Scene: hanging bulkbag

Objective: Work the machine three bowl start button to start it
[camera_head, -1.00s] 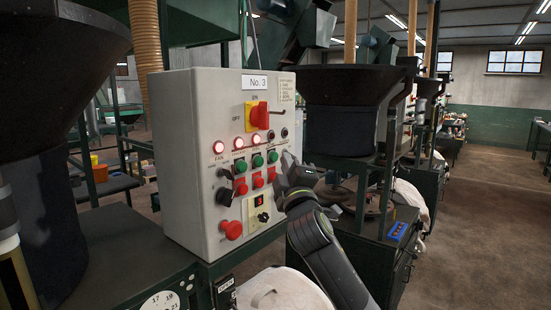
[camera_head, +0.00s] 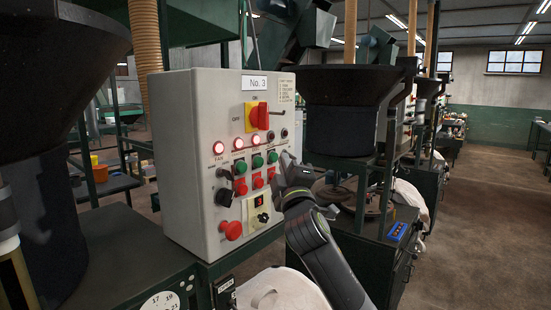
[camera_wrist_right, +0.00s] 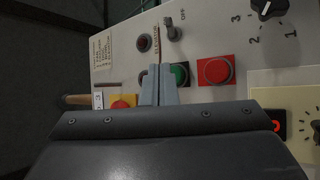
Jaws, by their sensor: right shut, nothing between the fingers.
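The grey control box (camera_head: 185,130) labelled "No. 3" stands in the middle of the head view. Its front has a row of lamps (camera_head: 218,148), several lit. Below are green buttons (camera_head: 257,161) with red buttons (camera_head: 240,187) beneath them. My right gripper (camera_head: 286,163) is at the right edge of the front, near the rightmost buttons. In the wrist view its shut, empty fingers (camera_wrist_right: 158,85) point at the panel and partly overlap a green button (camera_wrist_right: 180,73), beside a red button (camera_wrist_right: 215,70). Contact cannot be told. An "ELEVATOR" label is close by. My left gripper is not in view.
A red rotary switch (camera_head: 258,116) on yellow and a red mushroom knob (camera_head: 231,230) stick out of the front. A dark bowl hopper (camera_head: 345,90) on a green frame stands right of the box, another (camera_head: 45,130) at left. Open floor lies at far right.

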